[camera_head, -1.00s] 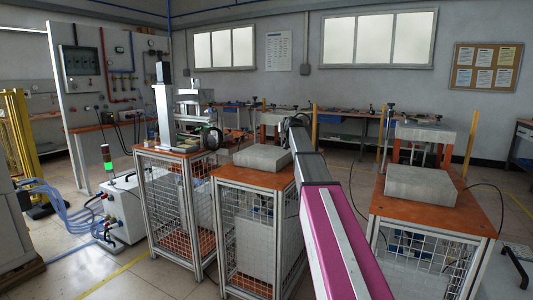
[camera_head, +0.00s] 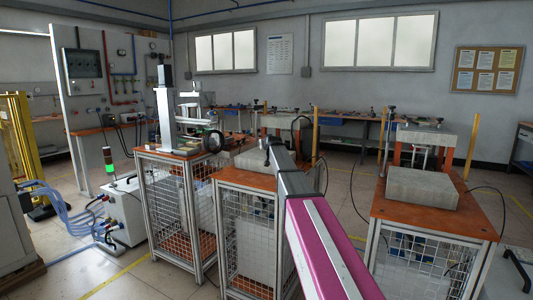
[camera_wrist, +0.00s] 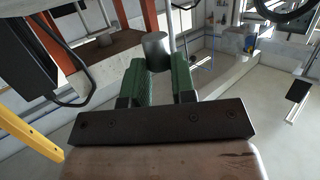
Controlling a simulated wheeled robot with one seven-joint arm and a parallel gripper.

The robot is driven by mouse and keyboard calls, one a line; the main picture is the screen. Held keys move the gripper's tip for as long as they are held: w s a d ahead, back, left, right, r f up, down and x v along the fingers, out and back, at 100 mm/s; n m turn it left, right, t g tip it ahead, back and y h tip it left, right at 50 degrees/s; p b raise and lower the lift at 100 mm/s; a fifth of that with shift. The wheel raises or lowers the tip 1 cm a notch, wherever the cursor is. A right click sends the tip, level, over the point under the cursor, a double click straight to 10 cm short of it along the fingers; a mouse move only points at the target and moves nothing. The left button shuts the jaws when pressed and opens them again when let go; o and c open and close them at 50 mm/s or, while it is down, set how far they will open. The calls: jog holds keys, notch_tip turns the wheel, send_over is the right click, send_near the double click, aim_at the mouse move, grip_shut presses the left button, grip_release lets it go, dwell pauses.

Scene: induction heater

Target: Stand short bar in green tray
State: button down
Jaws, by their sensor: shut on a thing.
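My gripper (camera_wrist: 159,82) shows its two green fingers in the wrist view, closed around a short grey cylindrical bar (camera_wrist: 156,48). The round end of the bar sticks out past the fingertips. In the head view my arm reaches forward over the middle bench, and its far end is too small to show the fingers or the bar clearly. I cannot make out a green tray for certain in either view.
The middle bench carries a grey block (camera_head: 250,158). The left bench (camera_head: 165,154) holds a tall column machine (camera_head: 164,115). The right bench (camera_head: 440,219) carries another grey block (camera_head: 422,185). A walkway separates the middle and right benches.

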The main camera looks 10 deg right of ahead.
jog(key=shift+f, duration=1.95)
jog(key=shift+f, duration=0.1)
jog(key=c, duration=0.9)
grip_release()
jog(key=shift+c, duration=0.2)
